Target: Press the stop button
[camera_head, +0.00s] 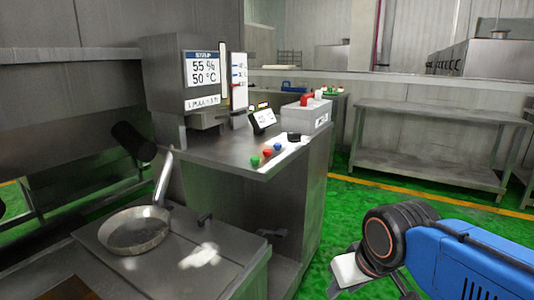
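A red button (267,153) sits on the front edge of the metal control counter, between a green button (255,161) and a blue button (278,146). No label for stop is readable on any of them. A larger red knob or button (306,99) is on top of a grey box farther back. My blue arm comes in from the lower right. My gripper (352,270) is low, right of the counter and apart from the buttons; its fingers are partly hidden, so its opening is unclear.
A black round part (294,136) sits beside the buttons. A machine screen (201,70) reads 55 % and 50 °C. A pan (135,231) rests on the lower left metal surface (225,250). A steel table (430,112) stands at the back right. Green floor (345,205) is open between.

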